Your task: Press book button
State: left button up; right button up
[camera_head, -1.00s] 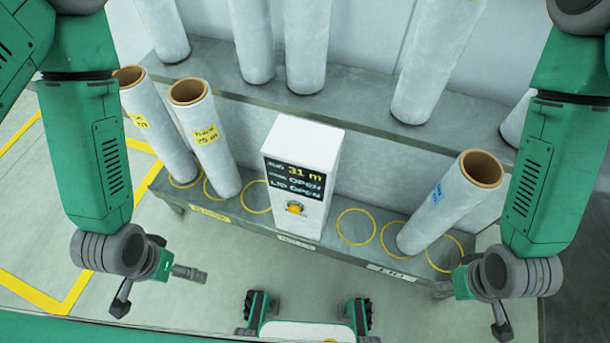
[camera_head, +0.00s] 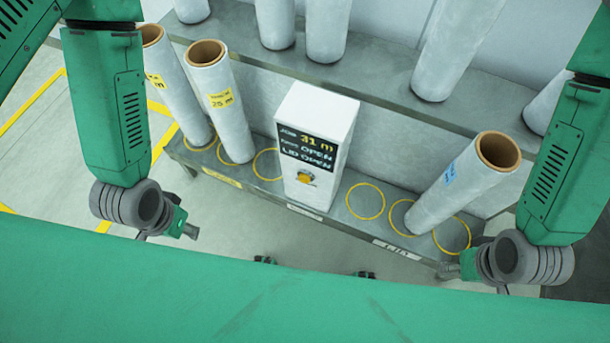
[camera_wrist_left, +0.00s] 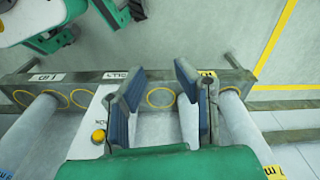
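A white box (camera_head: 333,118) stands on the front ledge. Its dark display (camera_head: 308,148) reads "31 m", "OPEN" and "LID OPEN". A yellow-orange button (camera_head: 305,178) sits below the display; it also shows in the left wrist view (camera_wrist_left: 99,136), left of the fingers. My left gripper (camera_head: 192,231) is in front of the ledge, left of the box and apart from the button. In the left wrist view my left gripper (camera_wrist_left: 160,70) is open, with nothing between its fingers. My right gripper (camera_head: 447,270) is by the ledge's right end; its fingers are too small to read.
Two labelled rolls (camera_head: 218,105) lean left of the box, and one blue-labelled roll (camera_head: 465,185) leans at right. Yellow rings (camera_head: 365,202) mark the ledge. More rolls stand on the upper shelf (camera_head: 380,82). Open floor (camera_head: 70,190) lies at left.

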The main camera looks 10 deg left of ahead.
pick_arm(q)
jog(key=shift+d, duration=0.2)
grip_shut()
jog(key=shift+a, duration=0.35)
jog(key=shift+d, duration=0.25)
jog(key=shift+a, duration=0.1)
